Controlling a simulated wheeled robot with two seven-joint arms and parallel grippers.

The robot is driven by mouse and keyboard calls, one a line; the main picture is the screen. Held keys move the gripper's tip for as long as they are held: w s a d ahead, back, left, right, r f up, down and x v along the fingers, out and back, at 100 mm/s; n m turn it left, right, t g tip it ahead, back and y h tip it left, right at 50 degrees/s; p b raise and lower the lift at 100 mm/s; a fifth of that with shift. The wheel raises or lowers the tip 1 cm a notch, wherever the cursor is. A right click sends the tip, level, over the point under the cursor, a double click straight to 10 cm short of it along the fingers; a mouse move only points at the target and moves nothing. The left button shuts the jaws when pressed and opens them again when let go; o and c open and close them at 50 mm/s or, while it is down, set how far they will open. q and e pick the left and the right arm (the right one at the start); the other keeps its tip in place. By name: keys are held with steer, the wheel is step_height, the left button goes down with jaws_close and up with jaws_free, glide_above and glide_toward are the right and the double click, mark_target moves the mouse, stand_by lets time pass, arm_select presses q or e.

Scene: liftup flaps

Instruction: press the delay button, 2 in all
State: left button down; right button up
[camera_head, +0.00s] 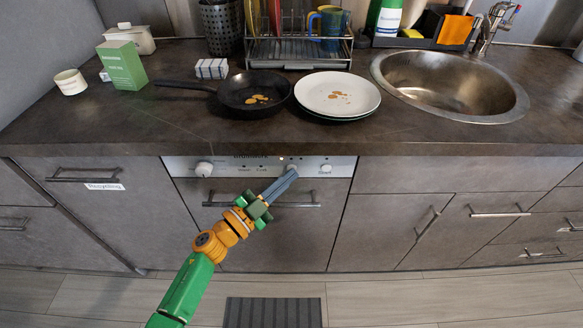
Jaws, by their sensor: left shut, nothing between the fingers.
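The dishwasher control panel (232,167) is a pale strip under the counter edge. It has a round knob (204,169) at its left and small round buttons (325,168) at its right. The labels are too small to read, so I cannot tell which one is the delay button. My left gripper (292,174) is shut and empty. Its fingertips are in front of the right half of the panel, close to a small button. I cannot tell whether they touch it. My right gripper is not in view.
The dishwasher handle (300,205) runs just below the panel, behind my left gripper. The counter (190,130) juts out above and holds a pan (240,104), plates (363,107) and a green box (122,66). A sink (450,85) is at right. The floor in front is mostly clear.

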arm_select(q)
steer(key=shift+w, duration=0.15)
stand_by(0.4)
steer(key=shift+s+p, duration=0.45)
steer(key=shift+s, duration=0.3)
steer(key=s+p, duration=0.2)
steer(key=s, duration=0.3)
steer(key=shift+p, duration=0.3)
stand_by(0.3)
